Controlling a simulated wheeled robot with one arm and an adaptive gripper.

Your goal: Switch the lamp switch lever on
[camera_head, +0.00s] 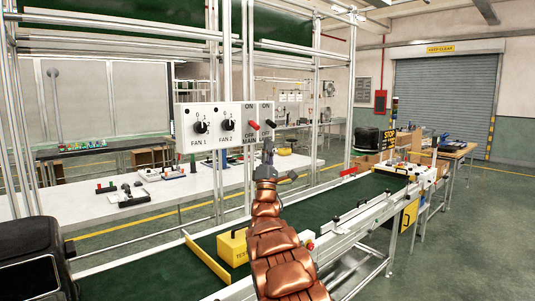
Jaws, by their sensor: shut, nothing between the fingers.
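A white switch panel (214,122) hangs on the metal frame in the middle of the view. Near its right end is a lever with a black knob (270,124), with ON above it and OFF below. Its lower label is partly hidden, so I cannot read it fully; it may be the lamp lever. The knob appears nearer OFF. To its left is the MAIN lever with a red knob (254,125). My gripper (268,148) is shut and empty, pointing up just below the black knob. I cannot tell whether it touches the lever or panel.
Two rotary knobs, FAN 1 (200,127) and FAN 2 (227,124), sit on the panel's left. A green conveyor (355,190) runs below, with a yellow box (232,246) on it. A white table (75,200) stands behind. Aluminium posts (314,100) rise near the panel.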

